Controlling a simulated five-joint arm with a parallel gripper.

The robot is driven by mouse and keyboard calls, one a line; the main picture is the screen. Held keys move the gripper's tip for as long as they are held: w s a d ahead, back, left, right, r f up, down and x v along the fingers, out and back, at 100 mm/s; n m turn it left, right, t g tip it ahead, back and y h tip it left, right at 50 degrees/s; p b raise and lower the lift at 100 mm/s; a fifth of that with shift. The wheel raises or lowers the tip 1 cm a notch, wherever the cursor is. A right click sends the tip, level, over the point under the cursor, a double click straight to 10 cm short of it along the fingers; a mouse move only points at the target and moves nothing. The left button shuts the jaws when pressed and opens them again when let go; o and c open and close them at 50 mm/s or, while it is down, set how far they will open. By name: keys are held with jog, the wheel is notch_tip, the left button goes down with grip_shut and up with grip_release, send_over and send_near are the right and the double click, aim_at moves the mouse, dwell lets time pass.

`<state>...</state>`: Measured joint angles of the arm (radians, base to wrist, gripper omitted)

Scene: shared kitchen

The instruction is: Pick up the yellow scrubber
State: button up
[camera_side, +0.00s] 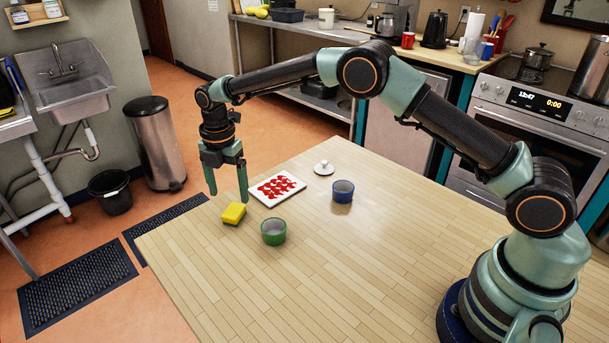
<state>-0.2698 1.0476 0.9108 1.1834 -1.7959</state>
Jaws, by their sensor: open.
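The yellow scrubber (233,214) lies on the wooden table (330,270) near its far left edge. It is a small yellow block with a darker green side. My gripper (227,194) points down with its two fingers apart and nothing between them. The fingers are close to the scrubber, above and just behind it in the picture. The right finger's tip comes near the scrubber's upper right side; I cannot tell whether they touch.
A white tray (297,193) with red pieces lies right of the scrubber. A green bowl (273,232) stands close in front, a blue bowl (342,192) and a white lid (324,168) farther right. The table's front and middle are clear.

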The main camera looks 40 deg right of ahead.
aim_at(234, 210)
jog(key=shift+d+f, duration=0.15)
jog(key=shift+f, duration=1.3)
jog(key=shift+d+f, duration=0.1)
jog(key=shift+f, duration=1.3)
grip_shut()
